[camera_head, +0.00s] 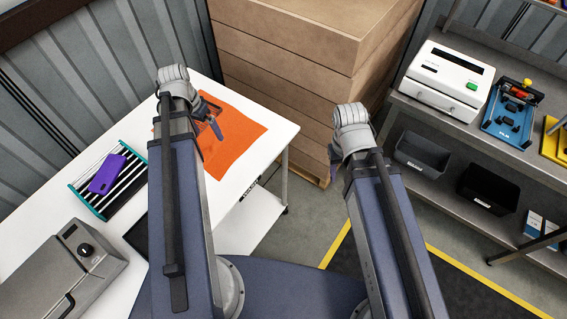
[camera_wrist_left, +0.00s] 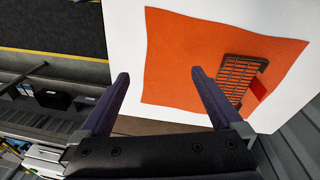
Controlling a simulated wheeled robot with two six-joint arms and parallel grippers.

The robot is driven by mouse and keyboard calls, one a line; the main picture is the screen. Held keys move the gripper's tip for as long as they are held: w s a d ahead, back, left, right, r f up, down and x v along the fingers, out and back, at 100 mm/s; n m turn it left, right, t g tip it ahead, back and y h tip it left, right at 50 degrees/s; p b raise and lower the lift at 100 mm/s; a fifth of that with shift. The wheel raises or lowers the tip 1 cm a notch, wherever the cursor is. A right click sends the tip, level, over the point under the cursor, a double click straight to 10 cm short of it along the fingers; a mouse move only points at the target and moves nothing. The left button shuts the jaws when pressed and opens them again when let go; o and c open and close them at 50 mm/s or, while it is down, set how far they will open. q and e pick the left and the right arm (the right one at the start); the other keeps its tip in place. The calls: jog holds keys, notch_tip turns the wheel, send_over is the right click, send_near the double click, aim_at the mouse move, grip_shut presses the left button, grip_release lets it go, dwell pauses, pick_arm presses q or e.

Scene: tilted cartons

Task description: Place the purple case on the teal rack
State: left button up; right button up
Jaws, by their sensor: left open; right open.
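The purple case (camera_head: 107,174) lies flat on the slats of the teal rack (camera_head: 84,190), at the left of the head view. My left gripper (camera_head: 211,119) is over the orange mat, to the right of the rack and apart from it. The left wrist view shows the left gripper (camera_wrist_left: 160,73) open, with nothing between its two fingers. My right gripper (camera_head: 335,164) is out past the table's right edge, over the floor; its fingers are mostly hidden behind its wrist. Neither gripper touches the case.
The orange mat (camera_head: 236,141) lies on the white table (camera_head: 268,119). A black mesh item (camera_wrist_left: 236,78) with a red part is on it in the wrist view. A grey machine (camera_head: 62,272) stands at front left. Stacked cartons (camera_head: 285,60) are behind; a shelf with a white device (camera_head: 446,72) is at right.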

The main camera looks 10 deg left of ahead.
pick_arm(q)
jog(key=s+d+m+y, duration=0.1)
jog(key=s+d, duration=0.2)
jog(key=d, duration=1.2)
jog(key=s+d+g+y, duration=0.1)
jog(key=s+d, duration=0.2)
jog(key=d, duration=1.2)
jog(key=shift+m+y, duration=0.3)
jog(key=shift+m, duration=0.1)
jog(key=shift+f, duration=0.1)
